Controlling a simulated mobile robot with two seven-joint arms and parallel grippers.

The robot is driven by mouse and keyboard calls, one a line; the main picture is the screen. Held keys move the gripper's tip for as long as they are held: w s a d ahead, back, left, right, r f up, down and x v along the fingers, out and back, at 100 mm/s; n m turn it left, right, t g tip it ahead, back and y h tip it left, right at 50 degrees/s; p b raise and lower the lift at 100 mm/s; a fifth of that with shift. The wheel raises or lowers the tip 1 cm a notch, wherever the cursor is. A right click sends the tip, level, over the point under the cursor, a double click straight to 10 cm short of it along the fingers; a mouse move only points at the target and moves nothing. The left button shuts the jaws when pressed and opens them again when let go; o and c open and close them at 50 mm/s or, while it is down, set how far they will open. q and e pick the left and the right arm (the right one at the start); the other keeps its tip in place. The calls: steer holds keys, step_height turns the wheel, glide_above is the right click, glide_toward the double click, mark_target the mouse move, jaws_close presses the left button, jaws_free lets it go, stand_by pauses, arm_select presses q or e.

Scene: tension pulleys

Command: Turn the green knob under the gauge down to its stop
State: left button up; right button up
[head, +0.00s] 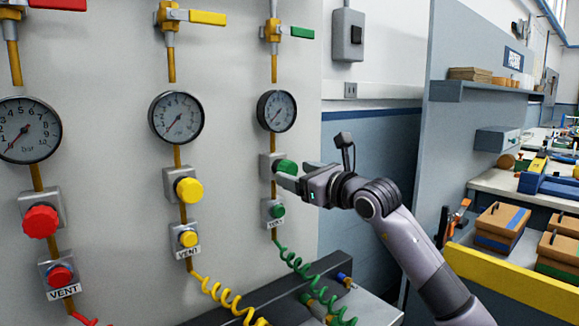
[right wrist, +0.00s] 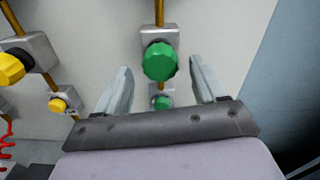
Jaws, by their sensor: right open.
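The green knob (head: 286,167) sits on a grey block on the pipe below the right-hand gauge (head: 276,111). My right gripper (head: 290,181) is at the knob, coming from the right. In the right wrist view the green knob (right wrist: 160,62) shows beyond and between the two open fingers of my right gripper (right wrist: 160,85), with gaps on both sides. I see no finger touching it. A smaller green vent knob (head: 277,211) is just below; it also shows in the right wrist view (right wrist: 162,102). My left gripper is not in view.
Yellow (head: 189,190) and red (head: 41,221) knobs are to the left under their own gauges. A green coiled hose (head: 305,270) hangs below the green vent knob. A workbench with wooden boxes (head: 502,222) is on the right.

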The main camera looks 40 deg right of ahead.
mark_target(292, 173)
steer(key=shift+w+a+p, duration=0.15)
steer(key=shift+w+p, duration=0.25)
steer(key=shift+w, duration=1.45)
steer(key=c, duration=1.1)
steer(key=shift+o, duration=0.2)
steer(key=shift+f, duration=0.1)
